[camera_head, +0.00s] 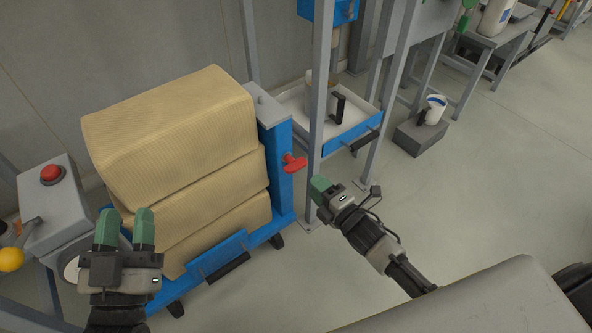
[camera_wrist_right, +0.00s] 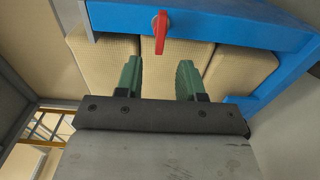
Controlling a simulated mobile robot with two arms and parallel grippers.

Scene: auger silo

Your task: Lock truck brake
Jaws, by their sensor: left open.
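The truck is a blue cart (camera_head: 280,190) on dark castors, loaded with stacked tan sacks (camera_head: 190,150). A red lever (camera_head: 293,162) sits on its blue end post; in the right wrist view the red lever (camera_wrist_right: 160,30) hangs down from the blue frame, ahead of the fingers. My right gripper (camera_head: 320,187) is to the right of the lever and apart from it. Its two green fingers (camera_wrist_right: 160,80) are spread with nothing between them. My left gripper (camera_head: 126,228) is open and empty, in front of the sacks at the lower left.
A grey box with a red button (camera_head: 52,174) and a yellow-knobbed lever (camera_head: 12,259) stand at the left. Grey frame posts (camera_head: 320,90) rise close behind the lever. A white-and-blue tray (camera_head: 340,140) and a jug (camera_head: 434,108) on a grey block lie beyond.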

